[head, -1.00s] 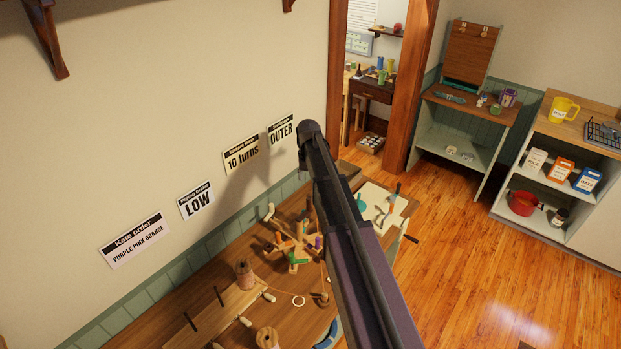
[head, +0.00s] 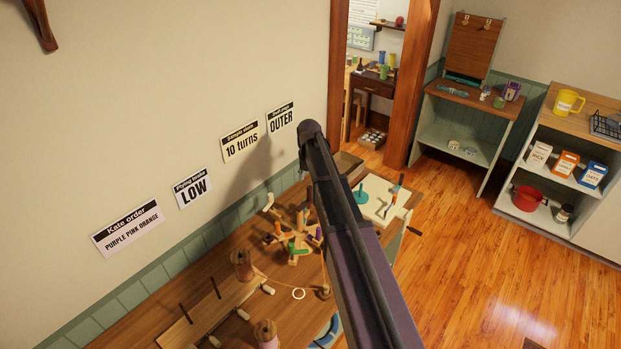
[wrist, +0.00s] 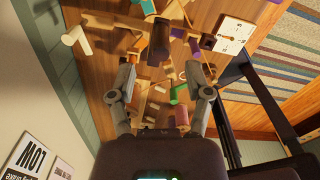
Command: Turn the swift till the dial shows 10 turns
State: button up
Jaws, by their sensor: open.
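The swift (head: 292,243), a wooden hub with spread arms and coloured pegs, stands on the wooden bench top along the wall. My gripper (wrist: 162,80) is open, with nothing visibly held. I cannot tell whether a finger touches a peg. My arm hides the gripper in the head view. A white square plate (wrist: 235,33) with small dark marks may be the dial; its reading is too small to tell.
A wall sign (head: 241,148) reads "10 turns", among other signs. A wooden rack with spools (head: 242,265) and a white ring (head: 298,294) lie nearer on the bench. A white board (head: 382,203) lies at its far end. Open floor (head: 470,230) is at right.

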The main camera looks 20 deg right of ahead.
aim_at(310, 187)
jog(key=shift+f+b, duration=3)
jog(key=shift+f, duration=0.25)
jog(key=shift+r, duration=0.15)
jog(key=shift+s, duration=0.1)
jog(key=shift+c, duration=0.3)
grip_shut()
